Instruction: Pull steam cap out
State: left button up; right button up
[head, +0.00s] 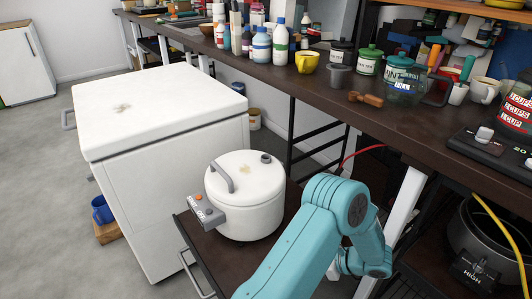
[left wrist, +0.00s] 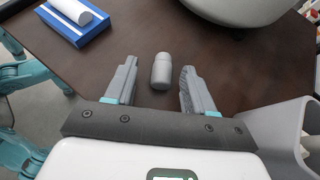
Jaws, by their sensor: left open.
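A white cooker (head: 243,200) with a curved grey handle on its lid and a front control panel stands on a low dark table in the head view. A small round grey cap (head: 265,158) sits on the lid near its back right edge; this may be the steam cap. In the left wrist view my left gripper (left wrist: 157,78) is open, its fingers apart on either side of a small grey cylinder (left wrist: 161,72) over the dark surface. I cannot tell if the fingers touch it, or if it is the steam cap. My right gripper is not seen.
A white chest (head: 160,150) stands left of the cooker. A long dark counter (head: 330,85) behind holds bottles, jars and cups. A black pot (head: 480,240) is at the lower right. A blue block (left wrist: 75,28) with a white cylinder lies at the upper left of the wrist view.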

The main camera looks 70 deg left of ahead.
pick_arm(q)
jog(key=shift+w+d+r, duration=0.2)
jog(key=shift+w, duration=0.05)
jog(key=p+v, duration=0.4)
jog(key=v, duration=1.1)
jog(key=shift+w+d, duration=0.2)
jog(key=shift+d, duration=0.05)
jog(key=shift+r, duration=0.1)
jog(key=s+d+f+n+t+h, duration=0.1)
jog(key=s+d+f+h, duration=0.2)
jog(key=d+f, duration=0.35)
jog(key=s+d+f+t+h, duration=0.2)
jog(key=s+d+f+h, duration=0.2)
jog(key=d+f, duration=0.25)
jog(key=s+d+f+n+t+h, duration=0.3)
jog(key=s+d+n+t+h, duration=0.3)
jog(key=d+n, duration=0.4)
notch_tip(320, 180, up, 27)
jog(key=y+p, duration=0.1)
jog(key=p, duration=2.6)
jog(key=shift+s+d+m, duration=0.3)
jog(key=shift+s+d, duration=0.1)
jog(key=shift+s, duration=0.05)
